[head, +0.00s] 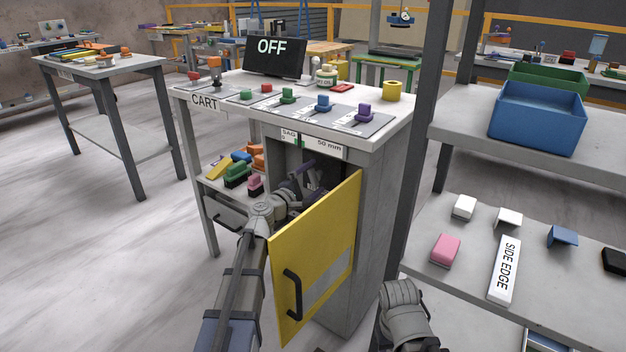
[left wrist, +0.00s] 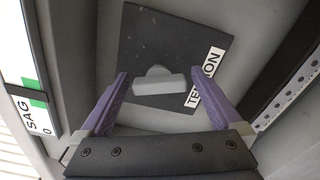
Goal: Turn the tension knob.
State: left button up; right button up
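The tension knob (left wrist: 160,84) is a light grey grip on a dark square plate (left wrist: 150,40) with a white TENSION label (left wrist: 206,75), inside the cart's cabinet. In the left wrist view my left gripper (left wrist: 160,82) is open, with one purple finger on each side of the knob. I see gaps between the fingers and the knob, and cannot tell how far beyond the tips it lies. In the head view the left gripper (head: 318,178) reaches into the cabinet past the open yellow door (head: 335,235); the knob is hidden there. My right gripper is out of view.
A SAG gauge (head: 289,137) sits at the cabinet's top edge, beside a 50 mm label (head: 325,147). A screen (head: 277,57) on the cart reads OFF. Coloured knobs line the cart top. A shelf with a blue bin (head: 537,118) stands at right; the floor at left is clear.

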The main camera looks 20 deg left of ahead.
pick_arm(q)
jog(key=v, duration=0.7)
jog(key=shift+s, duration=0.35)
jog(key=shift+a+r, duration=0.1)
jog(key=shift+a, duration=0.05)
